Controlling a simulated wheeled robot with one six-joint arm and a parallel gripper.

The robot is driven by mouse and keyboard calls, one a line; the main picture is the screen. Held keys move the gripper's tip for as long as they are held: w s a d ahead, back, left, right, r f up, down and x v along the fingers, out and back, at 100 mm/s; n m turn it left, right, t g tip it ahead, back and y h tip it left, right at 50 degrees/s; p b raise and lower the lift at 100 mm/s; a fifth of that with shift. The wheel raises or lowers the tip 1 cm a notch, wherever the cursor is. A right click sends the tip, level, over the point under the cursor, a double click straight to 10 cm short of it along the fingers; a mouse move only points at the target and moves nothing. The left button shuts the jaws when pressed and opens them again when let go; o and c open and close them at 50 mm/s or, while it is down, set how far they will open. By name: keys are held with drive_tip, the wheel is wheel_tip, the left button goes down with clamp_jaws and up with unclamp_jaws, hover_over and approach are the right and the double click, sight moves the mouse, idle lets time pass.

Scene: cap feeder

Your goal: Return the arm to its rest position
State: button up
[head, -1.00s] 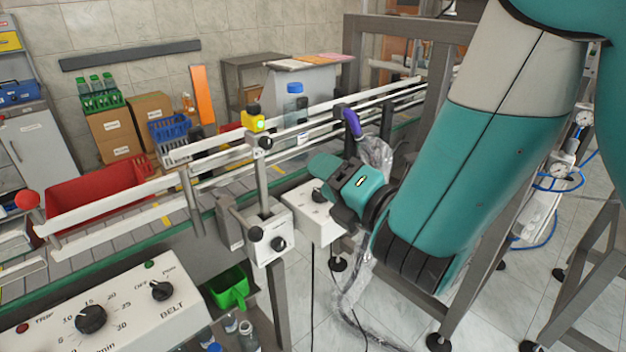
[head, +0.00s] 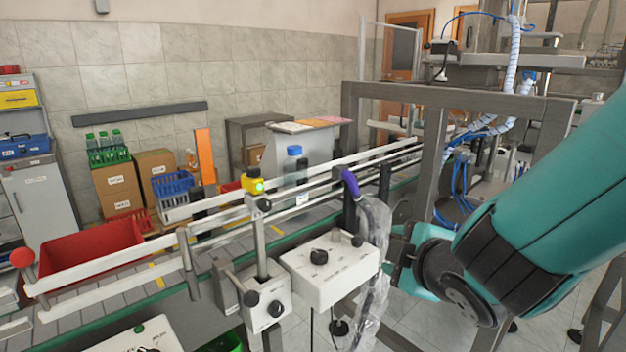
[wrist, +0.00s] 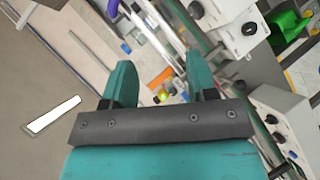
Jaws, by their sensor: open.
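My arm is teal with dark joints and reaches in from the right edge of the head view, beside the conveyor rails.
A white control box (head: 325,272) and a clear plastic sleeve (head: 374,250) stand close to the arm's end. The conveyor's white rail (head: 105,272) runs across the view. A red bin (head: 88,250) sits at left. A steel frame (head: 450,97) stands behind the arm.

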drive_tip(key=s+r+m+g, duration=0.1)
drive_tip(key=s+m+g, duration=0.3)
drive_tip(key=s, duration=0.7)
drive_tip(key=s+r+m+g+y, duration=0.1)
drive_tip(key=s+m+g, duration=0.3)
drive_tip(key=s+g, duration=0.4)
drive_tip(key=s+r, duration=0.1)
drive_tip(key=s, duration=0.1)
drive_tip(key=shift+s+d+m+g, duration=0.3)
drive_tip(key=shift+s+m, duration=0.05)
drive_tip(key=shift+m, duration=0.05)
drive_tip(key=shift+r, duration=0.1)
drive_tip(key=shift+c, duration=0.5)
